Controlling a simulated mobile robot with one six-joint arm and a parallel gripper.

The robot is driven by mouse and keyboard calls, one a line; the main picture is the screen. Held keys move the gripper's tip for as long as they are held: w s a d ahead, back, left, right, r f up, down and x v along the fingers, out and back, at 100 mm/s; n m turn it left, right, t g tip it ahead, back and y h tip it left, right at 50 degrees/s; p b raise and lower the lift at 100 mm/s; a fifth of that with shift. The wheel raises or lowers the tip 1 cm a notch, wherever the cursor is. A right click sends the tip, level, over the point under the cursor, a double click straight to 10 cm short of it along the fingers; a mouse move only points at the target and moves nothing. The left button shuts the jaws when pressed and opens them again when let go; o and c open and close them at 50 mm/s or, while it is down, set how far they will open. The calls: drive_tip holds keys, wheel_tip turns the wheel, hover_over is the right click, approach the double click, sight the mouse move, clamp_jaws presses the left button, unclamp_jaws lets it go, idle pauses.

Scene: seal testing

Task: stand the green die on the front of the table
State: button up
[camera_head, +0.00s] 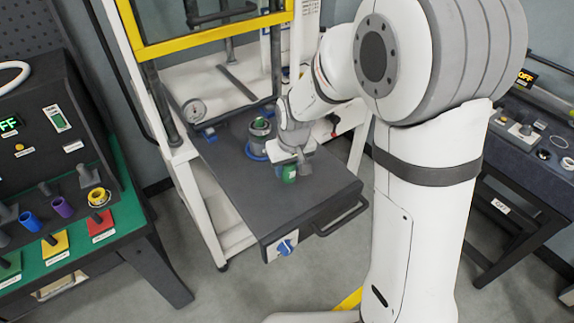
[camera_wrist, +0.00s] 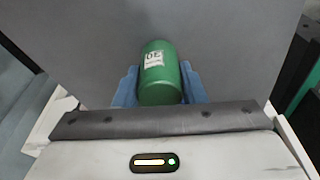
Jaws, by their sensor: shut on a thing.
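The green die (camera_wrist: 160,82) is a green cylinder with a white label marked like "OE" or "30". My gripper (camera_wrist: 160,88) is shut on it, with a blue finger on each side. In the head view the green die (camera_head: 289,174) shows below my gripper (camera_head: 292,164), over the front half of the dark grey table (camera_head: 325,187). I cannot tell whether its base touches the table top.
A grey fixture with a blue ring (camera_head: 257,155) and a green part on top stands farther back on the table. A bench with coloured parts (camera_head: 70,242) is at left.

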drive_tip(key=shift+f, duration=0.2)
drive_tip(key=o, duration=1.2)
drive_tip(key=a+v, duration=0.1)
drive_tip(key=v, duration=1.1)
drive_tip(key=s+d+m, duration=0.1)
drive_tip(key=s+d, duration=0.3)
drive_tip(key=s, duration=0.1)
drive_tip(key=s+d+m, duration=0.2)
drive_tip(key=s+d, duration=0.3)
drive_tip(key=s, duration=0.1)
drive_tip(key=s+d+r+m, duration=0.1)
drive_tip(key=s+d, duration=0.4)
drive_tip(key=s, duration=0.1)
drive_tip(key=shift+s+d+t+h+b, duration=0.15)
drive_tip(key=shift+s+t+h+b, duration=0.1)
drive_tip(key=shift+t+h+b, duration=0.15)
